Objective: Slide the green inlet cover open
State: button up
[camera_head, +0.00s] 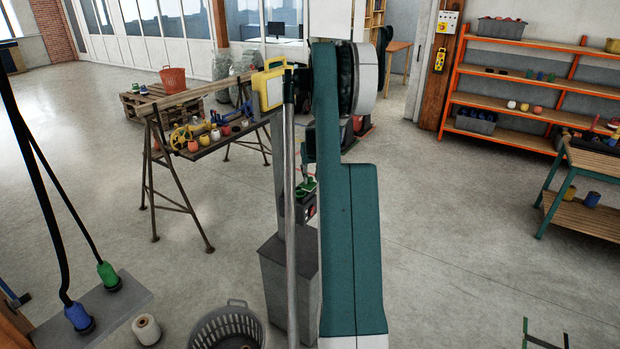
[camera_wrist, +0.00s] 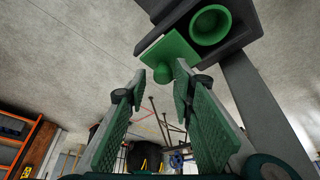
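In the wrist view, the green inlet cover (camera_wrist: 168,48) is a flat plate with a round knob (camera_wrist: 162,74) on it. In the head view, only a small green part of the inlet unit (camera_head: 306,188) shows, and my arm hides most of that place and my fingers.
The inlet unit stands on a grey post (camera_head: 290,275) above the floor. A sawhorse table (camera_head: 185,150) with floats is at the left. A grey basket (camera_head: 228,325) and a twine spool (camera_head: 146,328) are at front left. Orange shelves (camera_head: 535,85) stand at the right. Open floor lies between.

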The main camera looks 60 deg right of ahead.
jog(key=shift+o, duration=0.3)
jog(key=shift+a+r, duration=0.1)
jog(key=shift+r, duration=0.05)
jog(key=shift+s+a+r, duration=0.15)
jog(key=shift+s+r, duration=0.05)
jog(key=shift+r, duration=0.2)
jog(key=v, duration=1)
jog(key=shift+r, duration=0.4)
jog(key=shift+s+a, duration=0.1)
jog(key=shift+a, duration=0.1)
